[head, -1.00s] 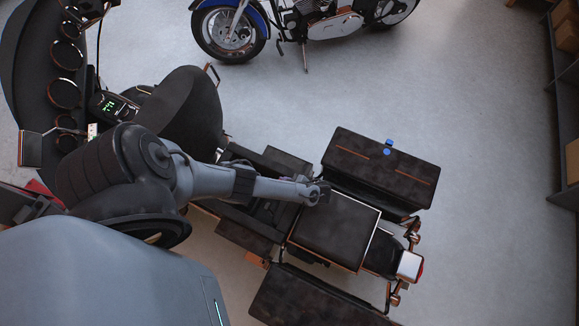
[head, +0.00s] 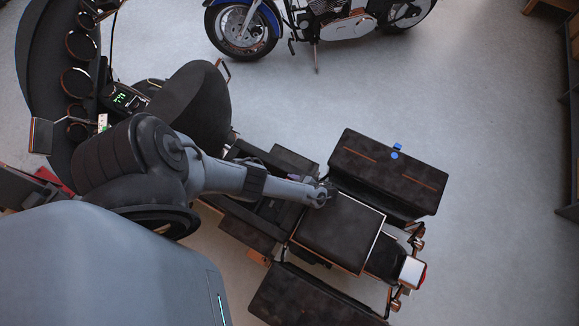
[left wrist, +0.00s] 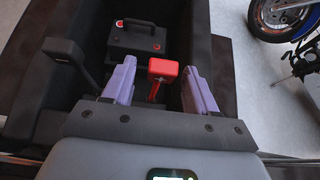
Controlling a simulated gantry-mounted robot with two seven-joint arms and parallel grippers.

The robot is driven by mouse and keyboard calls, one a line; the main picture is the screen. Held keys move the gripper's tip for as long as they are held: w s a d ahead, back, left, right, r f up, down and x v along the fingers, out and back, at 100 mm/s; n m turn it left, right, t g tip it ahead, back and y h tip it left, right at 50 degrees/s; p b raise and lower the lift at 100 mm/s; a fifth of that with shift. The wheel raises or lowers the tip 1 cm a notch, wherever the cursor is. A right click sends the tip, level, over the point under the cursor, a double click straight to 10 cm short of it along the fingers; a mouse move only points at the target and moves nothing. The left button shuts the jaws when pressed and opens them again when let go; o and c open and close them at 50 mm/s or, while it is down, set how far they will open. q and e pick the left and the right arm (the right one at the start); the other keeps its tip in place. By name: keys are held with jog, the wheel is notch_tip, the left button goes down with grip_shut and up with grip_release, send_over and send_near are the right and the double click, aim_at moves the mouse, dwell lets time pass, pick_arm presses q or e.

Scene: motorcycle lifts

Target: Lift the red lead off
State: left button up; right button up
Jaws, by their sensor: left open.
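The red lead (left wrist: 163,68) shows in the left wrist view as a red block-shaped head on a short red stem, inside a dark open compartment. My left gripper (left wrist: 160,72) has two purple fingers, spread apart, one on each side of the red lead. I see a gap on both sides; the lead is not gripped. Behind it is a black battery box (left wrist: 130,42) with a handle and red spots on top. A black lead (left wrist: 64,50) stands to the left. In the head view my left arm reaches over the motorcycle; its fingers are not clear there. My right gripper is not in view.
The dark motorcycle carries a seat pad (head: 340,232), a near pannier (head: 310,298) and a far pannier (head: 385,172) with a blue part. The compartment walls (left wrist: 222,75) rise close around the fingers. A blue motorcycle (head: 330,20) stands beyond clear grey floor (head: 480,120).

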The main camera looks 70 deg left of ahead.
pick_arm(q)
jog(key=p+v, duration=0.3)
jog(key=v, duration=0.7)
jog(key=shift+d+r, duration=0.2)
jog(key=shift+d, duration=0.1)
